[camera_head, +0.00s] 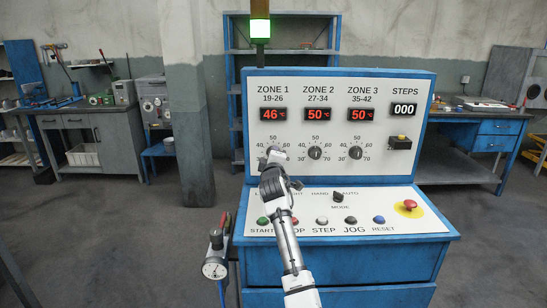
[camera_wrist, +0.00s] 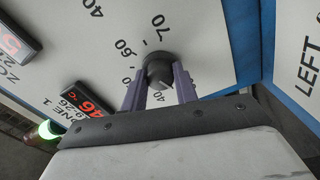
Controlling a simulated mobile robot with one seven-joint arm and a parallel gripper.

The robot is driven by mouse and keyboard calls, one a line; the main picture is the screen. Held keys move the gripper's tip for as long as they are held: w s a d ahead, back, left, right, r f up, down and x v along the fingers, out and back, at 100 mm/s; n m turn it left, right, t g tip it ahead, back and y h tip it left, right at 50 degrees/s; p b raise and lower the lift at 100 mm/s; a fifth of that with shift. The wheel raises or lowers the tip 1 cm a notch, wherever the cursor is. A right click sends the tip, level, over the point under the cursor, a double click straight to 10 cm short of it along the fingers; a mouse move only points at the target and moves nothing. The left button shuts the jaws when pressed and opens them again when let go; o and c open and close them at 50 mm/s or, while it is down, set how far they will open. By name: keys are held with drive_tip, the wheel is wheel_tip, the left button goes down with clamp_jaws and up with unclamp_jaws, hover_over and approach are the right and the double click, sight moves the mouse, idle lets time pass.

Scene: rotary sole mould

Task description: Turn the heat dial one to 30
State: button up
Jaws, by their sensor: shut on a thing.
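The zone 1 heat dial (camera_wrist: 158,70) is a dark round knob on the white panel, with a scale around it. In the wrist view 70, 60, 50 and 40 show on its scale; its pointer is not clear. In the head view my gripper (camera_head: 275,160) covers most of the dial. My gripper (camera_wrist: 160,80) has one purple finger on each side of the knob and is shut on it. The zone 1 display (camera_head: 271,114) reads 46 °C in red. It also shows in the wrist view (camera_wrist: 92,107).
The zone 2 dial (camera_head: 315,153) and zone 3 dial (camera_head: 356,153) sit to the right, their displays at 50. Below are the mode switch (camera_head: 338,196), several push buttons and a red emergency stop (camera_head: 410,205). A green lamp (camera_head: 260,29) glows above the panel.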

drive_tip(key=shift+n, duration=0.9)
drive_tip(key=o, duration=1)
drive_tip(key=s+b, duration=0.3)
drive_tip(key=s, duration=1)
drive_tip(key=shift+s+b, duration=0.4)
drive_tip(key=shift+a, duration=0.1)
